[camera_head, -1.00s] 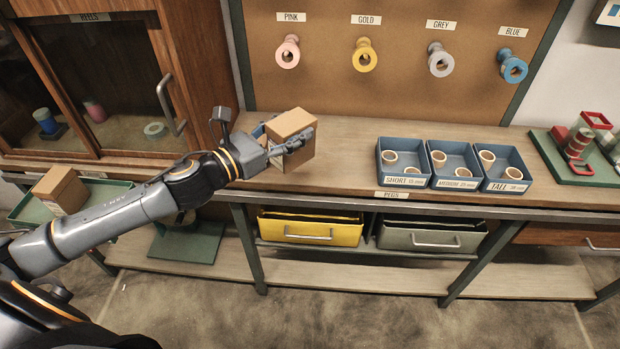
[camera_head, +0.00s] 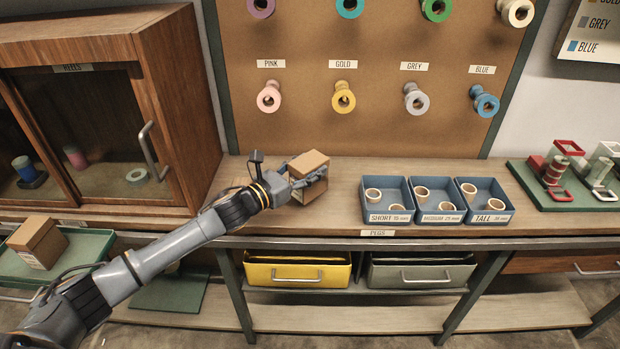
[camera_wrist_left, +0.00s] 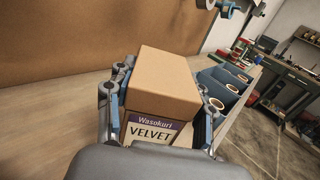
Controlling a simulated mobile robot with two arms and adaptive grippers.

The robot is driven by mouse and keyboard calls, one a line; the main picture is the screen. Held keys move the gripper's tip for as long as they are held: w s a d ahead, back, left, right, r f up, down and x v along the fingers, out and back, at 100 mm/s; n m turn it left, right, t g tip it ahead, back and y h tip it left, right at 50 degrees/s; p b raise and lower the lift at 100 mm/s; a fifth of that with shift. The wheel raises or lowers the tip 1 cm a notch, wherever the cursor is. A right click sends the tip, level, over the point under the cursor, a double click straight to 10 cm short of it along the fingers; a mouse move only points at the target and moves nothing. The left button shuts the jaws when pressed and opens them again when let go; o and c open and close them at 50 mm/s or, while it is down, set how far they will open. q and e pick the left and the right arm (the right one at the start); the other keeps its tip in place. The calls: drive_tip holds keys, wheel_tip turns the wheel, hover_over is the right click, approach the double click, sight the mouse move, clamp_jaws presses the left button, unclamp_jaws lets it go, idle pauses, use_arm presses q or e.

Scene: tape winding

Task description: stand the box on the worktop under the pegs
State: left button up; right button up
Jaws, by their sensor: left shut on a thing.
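A brown cardboard box (camera_head: 309,163) is at the worktop (camera_head: 340,205), left of the blue trays and below the pegs on the board. My left gripper (camera_head: 303,182) is shut on this box, with its fingers on two opposite sides. In the left wrist view the box (camera_wrist_left: 163,82) sits upright between the fingers, with a label reading "Wasokuri VELVET". I cannot tell whether its base touches the worktop. The pegs carry reels under the labels, with a pink reel (camera_head: 269,97) and a gold reel (camera_head: 343,97) nearest. My right gripper is not in view.
A glass-fronted cabinet (camera_head: 180,110) stands to the left. Another box (camera_head: 38,241) sits on a green tray (camera_head: 88,250) at the far left. Worktop between cabinet and box is clear.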

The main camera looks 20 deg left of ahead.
use_arm(q)
drive_tip(key=shift+w+d+f, duration=0.1)
drive_tip(key=shift+w+f, duration=0.05)
drive_tip(key=shift+w, duration=0.1)
drive_tip(key=shift+w+d+f, duration=0.1)
drive_tip(key=shift+w+f, duration=0.05)
drive_tip(key=shift+f, duration=1.65)
drive_tip(key=shift+f+b, duration=0.2)
drive_tip(key=shift+b, duration=0.1)
drive_tip(key=o, duration=1.3)
drive_tip(key=shift+r, duration=0.1)
